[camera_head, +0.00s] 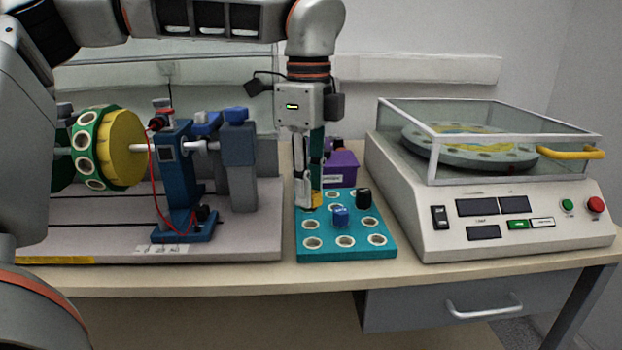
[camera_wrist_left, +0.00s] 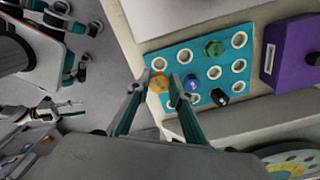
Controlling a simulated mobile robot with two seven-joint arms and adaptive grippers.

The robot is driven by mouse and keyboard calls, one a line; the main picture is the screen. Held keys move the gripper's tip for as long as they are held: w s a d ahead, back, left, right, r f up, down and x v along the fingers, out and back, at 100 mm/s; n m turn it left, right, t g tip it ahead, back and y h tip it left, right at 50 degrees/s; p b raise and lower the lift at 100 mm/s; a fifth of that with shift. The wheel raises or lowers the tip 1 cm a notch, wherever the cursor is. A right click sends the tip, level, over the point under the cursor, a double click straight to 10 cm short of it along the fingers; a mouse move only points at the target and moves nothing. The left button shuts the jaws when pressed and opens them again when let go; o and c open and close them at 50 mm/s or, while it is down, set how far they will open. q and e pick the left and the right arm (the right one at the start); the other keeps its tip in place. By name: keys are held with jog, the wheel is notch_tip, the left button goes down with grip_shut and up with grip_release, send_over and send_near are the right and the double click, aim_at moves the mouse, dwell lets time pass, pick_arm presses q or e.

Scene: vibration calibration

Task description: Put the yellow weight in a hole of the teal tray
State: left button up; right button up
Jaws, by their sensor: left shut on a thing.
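The teal tray (camera_head: 346,253) lies on the table with its rows of white-rimmed holes facing up, and it also shows in the left wrist view (camera_wrist_left: 249,29). My left gripper (camera_head: 310,197) points down over the tray's left back part, shut on the yellow weight (camera_head: 317,199). In the left wrist view the yellow weight (camera_wrist_left: 159,83) sits between the two fingertips. I cannot tell its exact height over the tray. A blue weight (camera_head: 341,217) and a black weight (camera_head: 364,198) stand on the tray.
A purple box (camera_head: 341,168) stands behind the tray. A shaker with a glass cover (camera_head: 480,200) stands to the right. A rotor rig with a blue stand (camera_head: 176,185) is on the left. Several front holes are empty.

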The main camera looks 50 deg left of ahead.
aim_at(310, 209)
pick_arm(q)
jog(key=shift+f+b, duration=0.6)
jog(key=shift+f, duration=2.3)
pick_arm(e)
jog(key=shift+s+a+f+m+y, duration=0.2)
jog(key=shift+a+m, duration=0.15)
jog(key=shift+a, duration=0.15)
jog(key=shift+s+a+f+m+y, duration=0.1)
jog(key=shift+s+a+f+m, duration=0.1)
jog(key=shift+a+m, duration=0.25)
jog(key=shift+a+r, duration=0.1)
jog(key=shift+a, duration=0.05)
pick_arm(q)
jog(key=shift+f+b, duration=0.35)
jog(key=shift+f, duration=0.1)
pick_arm(e)
jog(key=shift+s+f, duration=0.25)
jog(key=shift+f, duration=0.25)
pick_arm(q)
jog(key=shift+f+b, duration=0.3)
jog(key=shift+f, duration=0.5)
pick_arm(e)
jog(key=shift+f, duration=0.15)
pick_arm(q)
jog(key=o, duration=0.8)
